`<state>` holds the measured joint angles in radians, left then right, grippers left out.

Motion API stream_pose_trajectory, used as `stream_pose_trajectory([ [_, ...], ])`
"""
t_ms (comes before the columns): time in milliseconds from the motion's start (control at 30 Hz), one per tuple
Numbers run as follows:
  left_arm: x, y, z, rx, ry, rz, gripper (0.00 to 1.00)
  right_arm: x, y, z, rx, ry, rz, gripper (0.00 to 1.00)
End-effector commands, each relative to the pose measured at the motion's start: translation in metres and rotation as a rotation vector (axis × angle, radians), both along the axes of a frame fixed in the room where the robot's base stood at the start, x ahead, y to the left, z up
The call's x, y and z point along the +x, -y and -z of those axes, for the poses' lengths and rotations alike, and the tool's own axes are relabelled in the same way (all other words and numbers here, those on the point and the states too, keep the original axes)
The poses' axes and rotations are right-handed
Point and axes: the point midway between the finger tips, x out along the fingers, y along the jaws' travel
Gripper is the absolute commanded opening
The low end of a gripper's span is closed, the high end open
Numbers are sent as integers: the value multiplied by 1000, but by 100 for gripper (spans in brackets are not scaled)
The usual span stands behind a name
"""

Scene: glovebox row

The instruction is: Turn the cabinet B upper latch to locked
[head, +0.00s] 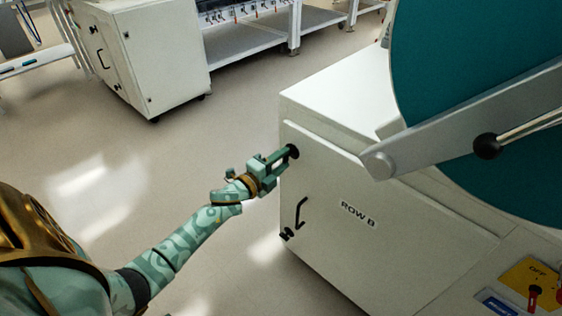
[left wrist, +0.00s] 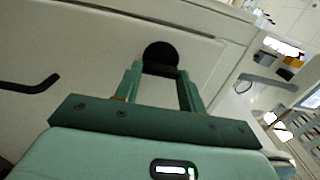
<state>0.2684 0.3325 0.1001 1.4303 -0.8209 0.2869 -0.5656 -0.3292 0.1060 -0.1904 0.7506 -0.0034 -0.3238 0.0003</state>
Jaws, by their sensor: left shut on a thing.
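The white cabinet labelled ROW B (head: 400,240) stands at the right of the head view. Its upper latch (head: 293,151) is a black round knob near the door's top left corner. It also shows in the left wrist view (left wrist: 160,54), just beyond and between my fingertips. My left gripper (head: 284,157) is at this knob and shut on it, with the fingers hiding part of it. Whether the latch is locked cannot be told. The black door handle (head: 301,212) and a lower black latch (head: 287,236) sit lower on the door. My right gripper is not in view.
A large teal disc (head: 480,60) with a grey arm (head: 460,125) and a black knob (head: 487,146) rises over the cabinet's right side. A yellow OFF panel (head: 530,280) is at the lower right. Another white cabinet (head: 150,60) stands behind. The floor at left is clear.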

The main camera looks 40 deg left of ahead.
Motion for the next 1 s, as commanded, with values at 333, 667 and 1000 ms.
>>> stream_pose_trajectory([
  [333,-1,0,2,25,-1,0,17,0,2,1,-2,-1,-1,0],
  [667,0,0,1,23,-1,0,62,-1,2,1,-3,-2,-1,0],
  [1000,-8,0,0,20,1,1,62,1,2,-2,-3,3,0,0],
])
